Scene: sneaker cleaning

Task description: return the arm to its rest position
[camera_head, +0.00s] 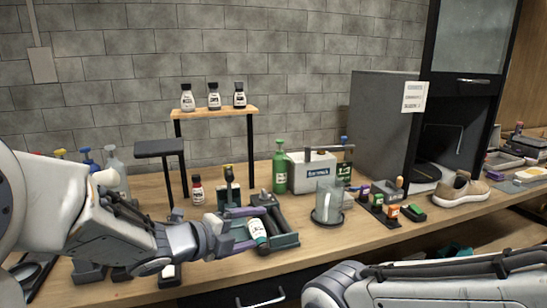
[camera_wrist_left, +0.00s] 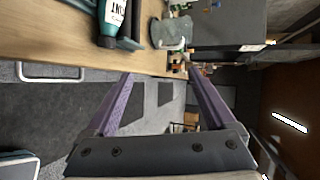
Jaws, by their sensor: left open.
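My left gripper (camera_head: 256,227) is open over the front part of the table. Its two purple fingers also show wide apart in the left wrist view (camera_wrist_left: 160,76), with nothing between them. A green bottle with a white label (camera_head: 258,232) lies tilted in a dark tray (camera_head: 287,240) and appears close to the fingers in the head view. In the left wrist view the bottle (camera_wrist_left: 111,18) is at the upper left, outside the fingers and apart from them. My right arm (camera_head: 430,285) crosses the lower right of the head view; its gripper is not seen.
A glass jug (camera_head: 328,202) stands right of the tray. A green bottle (camera_head: 279,167), a white box (camera_head: 310,174) and a beige sneaker (camera_head: 461,190) stand farther back or right. A raised shelf (camera_head: 215,113) holds three small bottles. The wooden table's front edge (camera_wrist_left: 85,48) runs beneath the gripper.

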